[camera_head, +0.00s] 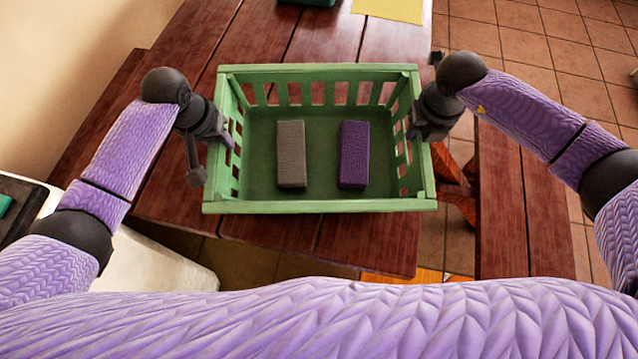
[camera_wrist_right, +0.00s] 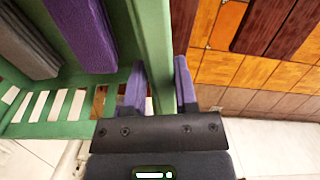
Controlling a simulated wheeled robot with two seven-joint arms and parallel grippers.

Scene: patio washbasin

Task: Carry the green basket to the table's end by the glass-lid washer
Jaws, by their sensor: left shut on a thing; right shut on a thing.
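The green basket (camera_head: 320,206) is in the middle of the head view, with slatted sides. A grey block (camera_head: 291,154) and a purple block (camera_head: 354,155) lie inside it, apart from each other. My left gripper (camera_head: 228,138) is shut on the basket's left side. My right gripper (camera_head: 412,130) is shut on its right side. In the right wrist view the purple fingers (camera_wrist_right: 161,88) sit on both sides of the green rim (camera_wrist_right: 152,45). The basket is over the wooden table (camera_head: 250,45); whether it touches the tabletop I cannot tell.
A wooden bench (camera_head: 515,215) runs along the right. A white, rounded unit (camera_head: 165,265) stands at the lower left. Tiled floor (camera_head: 540,50) shows at the right.

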